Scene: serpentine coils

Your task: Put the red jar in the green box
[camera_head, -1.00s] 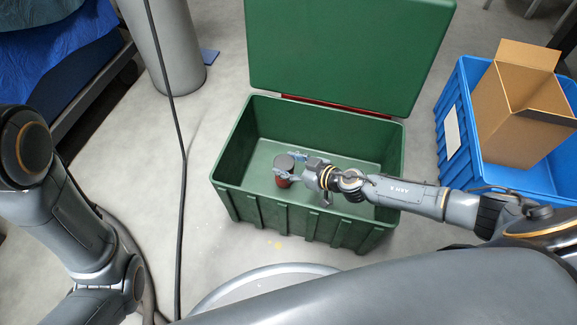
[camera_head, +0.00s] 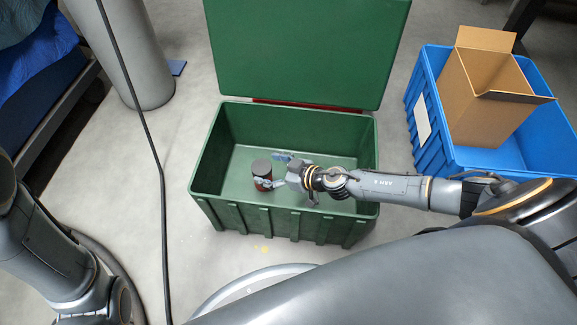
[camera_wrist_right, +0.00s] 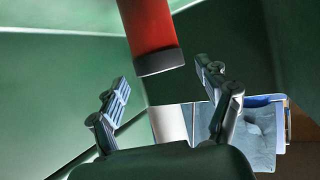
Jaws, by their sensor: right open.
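The red jar (camera_head: 261,168) has a dark grey lid and stands upright inside the open green box (camera_head: 284,221), left of its middle. I cannot tell for sure whether it touches the floor. My right gripper (camera_head: 277,171) reaches into the box from the right. It is open, with one finger on each side of the jar's right part. In the right wrist view, the red jar (camera_wrist_right: 150,28) shows lid-down in the picture, with clear gaps to both fingertips of the open gripper (camera_wrist_right: 163,83). My left arm shows at the left, but its gripper is out of view.
The green box's lid (camera_head: 305,50) stands open at the back. A blue crate (camera_head: 480,160) holding an open cardboard box (camera_head: 485,95) stands at the right. A grey cylinder (camera_head: 135,60) and a black cable (camera_head: 140,130) are at the left. The box floor around the jar looks clear.

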